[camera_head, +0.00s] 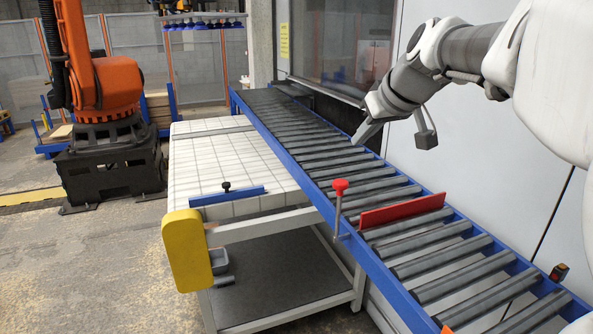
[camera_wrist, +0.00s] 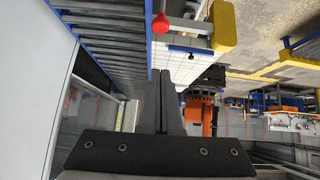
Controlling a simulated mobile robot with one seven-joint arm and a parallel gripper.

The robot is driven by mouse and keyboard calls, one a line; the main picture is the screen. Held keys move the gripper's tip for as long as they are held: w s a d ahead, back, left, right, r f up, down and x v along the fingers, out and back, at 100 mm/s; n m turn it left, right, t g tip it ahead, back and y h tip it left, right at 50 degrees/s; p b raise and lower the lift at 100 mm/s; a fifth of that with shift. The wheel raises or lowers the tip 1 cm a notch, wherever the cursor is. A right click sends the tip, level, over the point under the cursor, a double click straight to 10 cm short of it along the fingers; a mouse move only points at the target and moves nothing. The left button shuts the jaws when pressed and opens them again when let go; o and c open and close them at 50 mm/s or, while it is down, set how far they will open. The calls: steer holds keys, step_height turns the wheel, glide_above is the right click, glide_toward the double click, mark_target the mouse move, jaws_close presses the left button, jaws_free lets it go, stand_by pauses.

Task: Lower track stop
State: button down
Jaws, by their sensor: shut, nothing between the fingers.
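The track stop is a red plate (camera_head: 402,211) standing up across the rollers of the blue-railed conveyor (camera_head: 331,200). A lever with a red knob (camera_head: 340,186) stands upright on a grey rod at the conveyor's left rail, beside the plate. My gripper (camera_head: 358,143) is over the far right side of the conveyor, beyond the plate and apart from the lever. In the wrist view my fingers (camera_wrist: 166,74) are together with nothing between them.
A white gridded table (camera_head: 225,165) adjoins the conveyor's left side, with a blue bar (camera_head: 227,195) and a yellow box (camera_head: 187,250) at its near edge. An orange robot arm (camera_head: 105,85) stands at the left. A wall panel (camera_head: 465,150) borders the conveyor's right side.

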glide_above(340, 195)
steer(key=f, duration=0.4)
steer(key=s+f, duration=0.1)
steer(key=f, duration=0.2)
steer(key=shift+p, duration=0.35)
step_height(340, 195, down, 4)
steer(key=shift+w+r, duration=0.1)
steer(key=shift+r, duration=0.15)
steer(key=shift+d+f, duration=0.1)
steer(key=shift+f, duration=0.3)
steer(key=shift+f, duration=0.1)
step_height(340, 195, down, 5)
steer(key=b, duration=0.6)
